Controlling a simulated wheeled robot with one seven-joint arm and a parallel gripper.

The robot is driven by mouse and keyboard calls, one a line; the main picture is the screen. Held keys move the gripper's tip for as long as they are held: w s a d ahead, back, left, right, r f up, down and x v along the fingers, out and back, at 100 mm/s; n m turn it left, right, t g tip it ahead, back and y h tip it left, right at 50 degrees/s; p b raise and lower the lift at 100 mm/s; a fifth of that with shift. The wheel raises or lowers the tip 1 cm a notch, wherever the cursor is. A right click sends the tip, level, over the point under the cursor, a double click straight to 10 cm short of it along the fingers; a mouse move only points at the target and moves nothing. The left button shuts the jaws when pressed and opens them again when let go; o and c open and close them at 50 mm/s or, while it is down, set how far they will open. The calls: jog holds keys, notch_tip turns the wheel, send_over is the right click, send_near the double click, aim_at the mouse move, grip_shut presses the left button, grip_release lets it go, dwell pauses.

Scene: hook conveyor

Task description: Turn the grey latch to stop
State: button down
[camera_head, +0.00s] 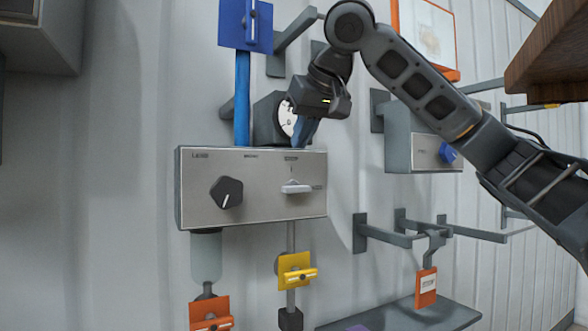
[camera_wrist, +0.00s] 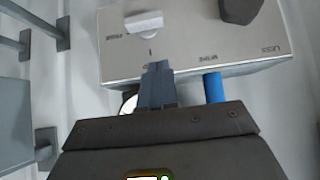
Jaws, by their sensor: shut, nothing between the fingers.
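The grey latch (camera_head: 296,187) is a pale lever on the right half of a metal control panel (camera_head: 255,212). Its bar lies about level, with a small label above it and another to its right, both too small to read surely. In the wrist view the latch (camera_wrist: 144,22) shows near the top, with the panel upside down. My gripper (camera_head: 301,143) is shut and empty, with its blue-grey fingers pointing down at the panel's top edge, above the latch and apart from it. The fingertips (camera_wrist: 158,66) also show in the wrist view, short of the latch.
A dark knob (camera_head: 226,192) sits on the panel left of the latch. A round gauge (camera_head: 287,118) and a blue pipe (camera_head: 242,98) stand above the panel. A yellow tag (camera_head: 295,270) hangs below. A small box with a blue knob (camera_head: 447,153) is to the right.

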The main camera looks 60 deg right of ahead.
aim_at(287, 186)
jog(key=p+x, duration=0.1)
jog(key=x, duration=0.3)
jog(key=shift+w+d+f, duration=0.15)
jog(key=shift+f, duration=0.25)
notch_tip(287, 186, down, 2)
jog(key=shift+f, duration=0.1)
jog(key=shift+f+p, duration=0.3)
jog(key=shift+f, duration=0.35)
